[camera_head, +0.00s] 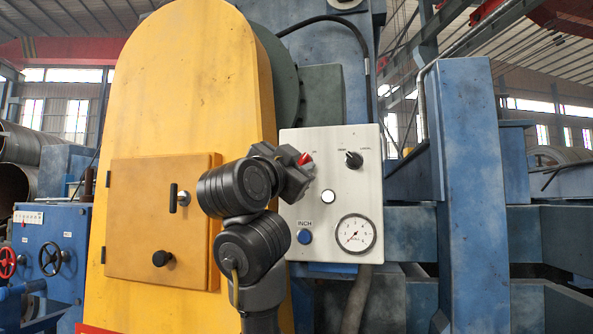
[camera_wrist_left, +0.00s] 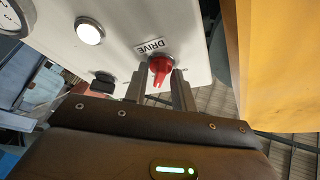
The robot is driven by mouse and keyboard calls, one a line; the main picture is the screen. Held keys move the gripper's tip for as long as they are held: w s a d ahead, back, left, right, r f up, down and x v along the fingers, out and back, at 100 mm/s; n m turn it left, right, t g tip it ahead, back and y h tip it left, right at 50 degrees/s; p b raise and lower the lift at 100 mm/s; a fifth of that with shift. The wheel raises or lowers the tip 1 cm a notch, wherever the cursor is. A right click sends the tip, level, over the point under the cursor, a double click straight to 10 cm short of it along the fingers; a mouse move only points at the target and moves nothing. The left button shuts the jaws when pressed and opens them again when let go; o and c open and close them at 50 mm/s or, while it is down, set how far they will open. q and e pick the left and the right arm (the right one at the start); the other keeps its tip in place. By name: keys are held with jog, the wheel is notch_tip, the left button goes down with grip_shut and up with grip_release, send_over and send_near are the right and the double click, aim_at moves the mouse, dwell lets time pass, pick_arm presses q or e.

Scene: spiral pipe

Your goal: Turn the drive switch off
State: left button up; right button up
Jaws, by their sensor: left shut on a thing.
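The red drive switch (camera_head: 306,158) is at the upper left of the white control panel (camera_head: 300,208), mostly hidden behind my left gripper (camera_head: 300,170) in the head view. In the left wrist view the red switch (camera_wrist_left: 160,68) sits beside a DRIVE label (camera_wrist_left: 150,46), its handle pointing down in the picture. The two fingers of my left gripper (camera_wrist_left: 158,82) stand on either side of the handle, shut on it. The small position marks around the switch are too small to read. My right gripper is in neither view.
The panel also has a black selector knob (camera_head: 354,160), a lit white lamp (camera_head: 328,196), a blue INCH button (camera_head: 305,237) and a round gauge (camera_head: 356,233). A yellow housing (camera_head: 190,80) with a hatch door (camera_head: 135,220) stands close on the left. A blue post (camera_head: 470,180) stands right.

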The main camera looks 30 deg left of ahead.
pick_arm(q)
jog(key=n+y+b, duration=0.3)
jog(key=n+b, duration=0.3)
jog(key=n+g+y+b, duration=0.1)
jog(key=n+y+b, duration=0.2)
jog(key=n+b, duration=0.4)
jog(key=d+n+g+y+b, duration=0.1)
jog(key=n+y+b, duration=0.2)
jog(key=n+b, duration=0.3)
jog(key=shift+n+y+b, duration=0.3)
jog(key=shift+n+y, duration=0.1)
jog(key=shift+n, duration=0.2)
jog(key=shift+w+n+g+y+b, duration=0.1)
jog(key=shift+n+g+y+b, duration=0.45)
jog(key=shift+n, duration=1.05)
jog(key=shift+r+g, duration=0.1)
jog(key=shift+g, duration=0.15)
jog(key=o, duration=0.6)
jog(key=shift+o, duration=0.2)
